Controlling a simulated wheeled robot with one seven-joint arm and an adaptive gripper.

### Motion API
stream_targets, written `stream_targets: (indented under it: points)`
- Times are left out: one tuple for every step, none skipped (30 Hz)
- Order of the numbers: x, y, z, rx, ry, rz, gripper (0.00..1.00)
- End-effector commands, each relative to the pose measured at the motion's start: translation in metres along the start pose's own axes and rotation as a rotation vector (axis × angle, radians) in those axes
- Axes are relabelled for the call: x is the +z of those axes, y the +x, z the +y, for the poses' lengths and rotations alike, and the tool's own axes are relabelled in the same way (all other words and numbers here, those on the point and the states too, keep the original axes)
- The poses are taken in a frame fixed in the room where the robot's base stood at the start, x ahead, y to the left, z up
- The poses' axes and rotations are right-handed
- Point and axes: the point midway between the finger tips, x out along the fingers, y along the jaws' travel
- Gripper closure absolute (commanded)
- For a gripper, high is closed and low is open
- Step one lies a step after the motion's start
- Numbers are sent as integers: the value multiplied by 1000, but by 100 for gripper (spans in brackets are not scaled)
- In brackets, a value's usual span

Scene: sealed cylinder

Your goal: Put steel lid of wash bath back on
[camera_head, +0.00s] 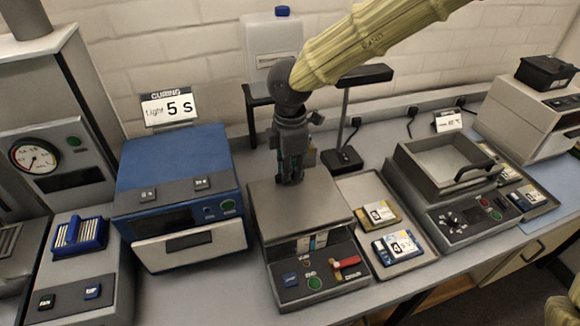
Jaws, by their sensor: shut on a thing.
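My gripper (290,172) points down over the grey box-shaped unit (320,212) in the middle of the bench. Its fingers are close together on something small and dark at the top of this unit. I cannot make out whether that is a lid's knob. The open-topped steel basin (440,160), which looks like the wash bath, stands to the right of my gripper, apart from it. Its pale inside shows, and a dark handle (475,171) lies at its right rim. I cannot clearly pick out a separate steel lid.
A blue curing unit (180,165) stands left of the grey unit. A tray (408,262) with labelled packs lies between the grey unit and the basin. A dark stand (345,158) and a white bottle (272,45) are behind. A grey instrument (535,115) stands far right.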

Motion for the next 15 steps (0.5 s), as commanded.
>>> stream_targets:
  points:
    - [0,0,0,1,0,0,100]
    - [0,0,0,1,0,0,100]
    - [0,0,0,1,1,0,100]
    - [0,0,0,1,1,0,100]
    - [0,0,0,0,1,0,100]
    - [0,1,0,0,1,0,100]
    - [0,2,0,0,1,0,100]
    - [0,2,0,0,1,0,100]
    - [0,3,0,0,1,0,83]
    - [0,2,0,0,1,0,78]
    - [0,2,0,0,1,0,72]
    - [0,2,0,0,1,0,65]
    - [0,2,0,0,1,0,65]
    - [0,2,0,0,1,0,65]
    - [0,2,0,0,1,0,65]
